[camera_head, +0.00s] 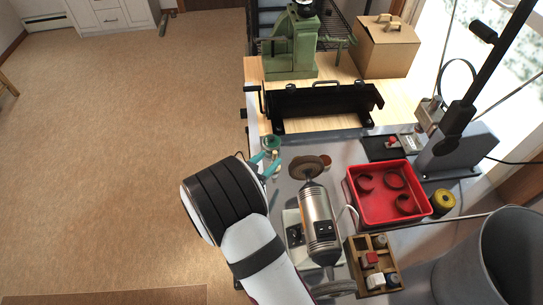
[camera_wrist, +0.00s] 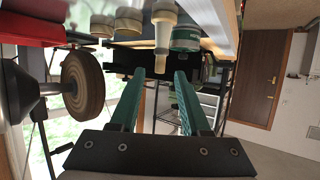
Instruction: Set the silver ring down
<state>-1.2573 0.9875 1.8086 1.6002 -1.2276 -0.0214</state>
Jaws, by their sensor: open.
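I cannot make out the silver ring in either view. My gripper (camera_head: 265,161) is over the left edge of the metal bench, and its teal fingers are apart. In the wrist view my gripper (camera_wrist: 160,73) is open, with a clear gap between the fingers. A pale tapered piece (camera_wrist: 163,28) shows beyond the fingertips, its narrow end in line with the gap; I cannot tell whether they touch. A green jar (camera_wrist: 186,40) is beside it, and the green jar also shows in the head view (camera_head: 271,142).
A polishing motor (camera_head: 318,215) with a brown wheel (camera_head: 307,167) is right of my gripper. Further right are a red tray (camera_head: 423,206) holding several curved bands, a wooden box (camera_head: 359,262) and a yellow roll (camera_head: 443,202). A black metal machine (camera_head: 325,103) stands behind.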

